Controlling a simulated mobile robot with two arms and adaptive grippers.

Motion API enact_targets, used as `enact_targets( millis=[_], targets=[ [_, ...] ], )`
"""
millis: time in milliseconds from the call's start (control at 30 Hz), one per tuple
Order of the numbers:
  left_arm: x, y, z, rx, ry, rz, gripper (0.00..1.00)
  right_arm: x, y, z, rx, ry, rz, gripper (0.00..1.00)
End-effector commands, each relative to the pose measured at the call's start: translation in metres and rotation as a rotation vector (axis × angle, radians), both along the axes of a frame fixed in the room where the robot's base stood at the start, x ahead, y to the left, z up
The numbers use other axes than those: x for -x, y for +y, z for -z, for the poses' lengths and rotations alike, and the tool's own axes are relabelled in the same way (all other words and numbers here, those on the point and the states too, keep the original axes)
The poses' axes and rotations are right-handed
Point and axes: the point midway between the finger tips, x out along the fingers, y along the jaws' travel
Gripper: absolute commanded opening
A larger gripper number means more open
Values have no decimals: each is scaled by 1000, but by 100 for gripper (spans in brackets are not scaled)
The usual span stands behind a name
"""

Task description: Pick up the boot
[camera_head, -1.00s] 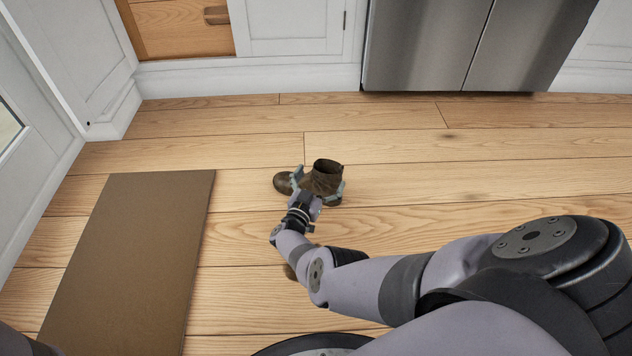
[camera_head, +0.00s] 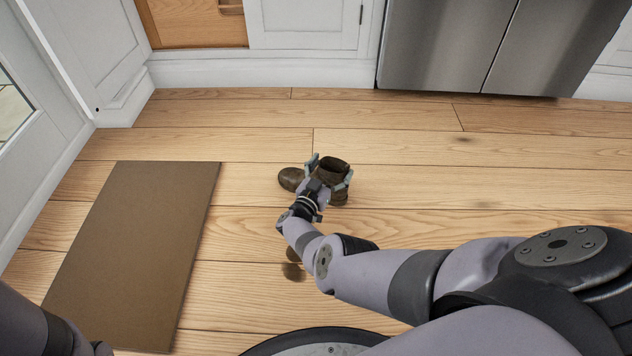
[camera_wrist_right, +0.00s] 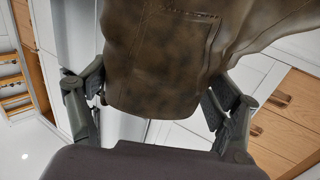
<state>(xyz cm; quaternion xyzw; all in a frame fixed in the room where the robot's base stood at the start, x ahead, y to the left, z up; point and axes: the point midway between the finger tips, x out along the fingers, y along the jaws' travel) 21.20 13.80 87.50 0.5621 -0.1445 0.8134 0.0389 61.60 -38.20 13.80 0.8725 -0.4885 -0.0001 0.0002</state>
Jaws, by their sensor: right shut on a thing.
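A dark brown boot (camera_head: 334,168) is on or just above the wood floor in the middle of the head view, its toe pointing left and its opening up. I cannot tell whether its sole touches the floor. My right gripper (camera_head: 329,174) is shut on the boot's shaft, one finger on each side. In the right wrist view the boot's brown leather (camera_wrist_right: 165,60) fills the space between the fingers of my right gripper (camera_wrist_right: 155,103). My left gripper is out of view; only part of the left arm shows at the lower left.
Another brown object (camera_head: 293,271), perhaps a second boot, is mostly hidden behind my right arm. A brown mat (camera_head: 135,245) lies at left. White cabinets (camera_head: 305,25) and a steel fridge (camera_head: 445,45) stand at the back. The floor (camera_head: 480,185) right of the boot is clear.

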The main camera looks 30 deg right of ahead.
Motion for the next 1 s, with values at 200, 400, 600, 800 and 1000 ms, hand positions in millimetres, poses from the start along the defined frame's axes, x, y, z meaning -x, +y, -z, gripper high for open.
enact_targets(
  millis=[200,400,600,800,1000],
  targets=[
    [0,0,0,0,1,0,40,1,-1,0,0,0,2,52],
    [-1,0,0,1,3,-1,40,1,-1,0,0,0,3,39],
    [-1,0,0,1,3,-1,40,1,-1,0,0,0,3,25],
    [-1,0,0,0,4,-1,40,0,-2,-1,2,-2,3,23],
    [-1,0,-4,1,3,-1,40,0,-1,-5,1,-2,3,23]
  ],
)
